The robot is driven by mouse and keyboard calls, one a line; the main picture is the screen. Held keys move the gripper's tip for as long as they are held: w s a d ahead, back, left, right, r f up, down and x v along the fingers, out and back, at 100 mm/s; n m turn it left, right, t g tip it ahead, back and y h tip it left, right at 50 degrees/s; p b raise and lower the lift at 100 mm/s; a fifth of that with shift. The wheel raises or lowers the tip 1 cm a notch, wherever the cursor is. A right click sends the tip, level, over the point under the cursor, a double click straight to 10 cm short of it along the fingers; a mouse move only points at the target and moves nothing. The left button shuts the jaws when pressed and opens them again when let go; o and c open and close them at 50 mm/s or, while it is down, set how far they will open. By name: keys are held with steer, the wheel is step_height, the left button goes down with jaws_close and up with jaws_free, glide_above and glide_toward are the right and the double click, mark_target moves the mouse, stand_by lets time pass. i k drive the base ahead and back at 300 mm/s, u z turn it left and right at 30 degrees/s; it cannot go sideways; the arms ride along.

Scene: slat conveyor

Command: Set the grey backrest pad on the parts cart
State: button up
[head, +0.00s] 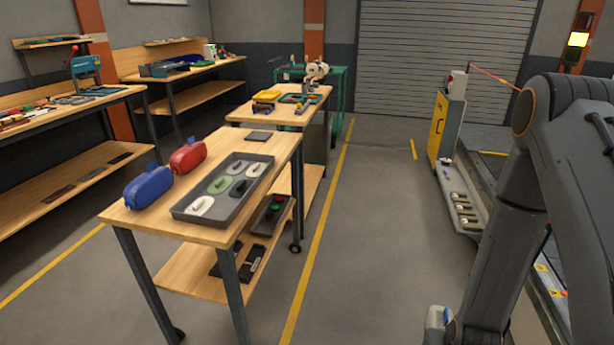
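A wheeled cart with a wooden top (125,216) and dark legs stands left of centre; it looks like the parts cart. On its top lies a dark grey tray (183,216) with several white, green and grey pieces in shaped places. A small flat dark grey piece (258,136) lies behind the tray, near the far edge. I cannot tell whether any of these grey pieces is the grey backrest pad. My arm fills the right side, but my gripper is out of the picture.
A blue roll-shaped bag (148,188) and a red one (187,157) sit left of the tray. Dark boxes (271,214) lie on the cart's lower shelf. Another wooden-topped table (285,106) stands behind. The conveyor (545,265) is at right; the floor between is clear.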

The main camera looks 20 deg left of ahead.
mark_target(249, 152)
steer(key=i, duration=4.4)
steer(key=u, duration=4.2)
